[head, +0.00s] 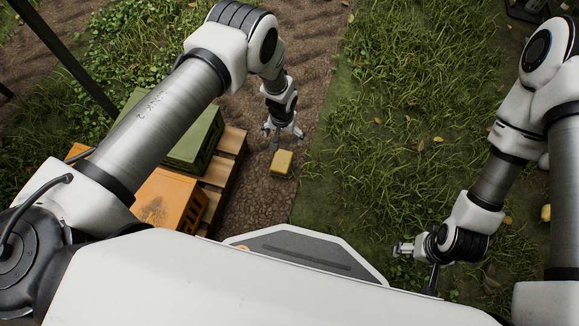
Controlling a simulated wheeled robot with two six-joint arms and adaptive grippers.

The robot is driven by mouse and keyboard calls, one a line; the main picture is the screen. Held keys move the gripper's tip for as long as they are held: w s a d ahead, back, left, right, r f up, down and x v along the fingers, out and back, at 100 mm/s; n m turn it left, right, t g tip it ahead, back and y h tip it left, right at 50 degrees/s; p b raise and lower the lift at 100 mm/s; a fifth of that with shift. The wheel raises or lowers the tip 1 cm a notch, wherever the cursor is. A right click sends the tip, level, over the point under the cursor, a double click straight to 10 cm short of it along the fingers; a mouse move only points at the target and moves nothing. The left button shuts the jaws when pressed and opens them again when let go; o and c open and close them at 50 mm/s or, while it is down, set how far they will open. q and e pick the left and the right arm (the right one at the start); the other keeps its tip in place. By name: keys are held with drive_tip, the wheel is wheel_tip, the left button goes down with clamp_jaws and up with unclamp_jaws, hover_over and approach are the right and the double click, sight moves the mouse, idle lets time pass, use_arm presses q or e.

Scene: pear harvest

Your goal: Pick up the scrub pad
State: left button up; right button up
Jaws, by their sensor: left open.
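The scrub pad (283,162) looks like a small yellow block with a darker side. It lies on the brown soil path near the middle of the head view. My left gripper (280,139) points down just beyond the pad, with its fingers spread and nothing between them. A gap shows between the fingers and the pad in the picture; their height above the soil is hard to judge. My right gripper (416,264) is low at the right, over the grass, partly seen from above; its opening is unclear.
A green crate (196,143) and an orange crate (170,200) stand on a wooden pallet (226,158) left of the pad. Grass (400,130) borders the path on the right. A yellow fruit (545,213) lies at the far right. Soil around the pad is clear.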

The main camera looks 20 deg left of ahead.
use_arm(q)
drive_tip(key=b, duration=0.2)
hover_over(282, 160)
drive_tip(key=f, duration=0.4)
drive_tip(key=d+f, duration=0.1)
drive_tip(key=f, duration=0.1)
drive_tip(key=shift+w+f, duration=0.2)
drive_tip(key=shift+w, duration=0.15)
drive_tip(key=shift+s+f+b, duration=0.1)
drive_tip(key=shift+f+b, duration=0.2)
drive_tip(key=shift+b, duration=0.05)
drive_tip(key=f+b, duration=0.1)
drive_tip(key=f, duration=0.1)
drive_tip(key=f+b, duration=0.2)
drive_tip(key=a+f+b, duration=0.1)
drive_tip(key=f, duration=0.2)
drive_tip(key=shift+s+b, duration=0.25)
drive_tip(key=shift+b, duration=0.05)
drive_tip(key=shift+r, duration=0.1)
use_arm(e)
wheel_tip(282, 160, down, 10)
use_arm(q)
drive_tip(key=c, duration=1.4)
use_arm(e)
drive_tip(key=shift+d, duration=0.1)
use_arm(q)
drive_tip(key=shift+r, duration=0.1)
use_arm(e)
drive_tip(key=shift+r, duration=0.15)
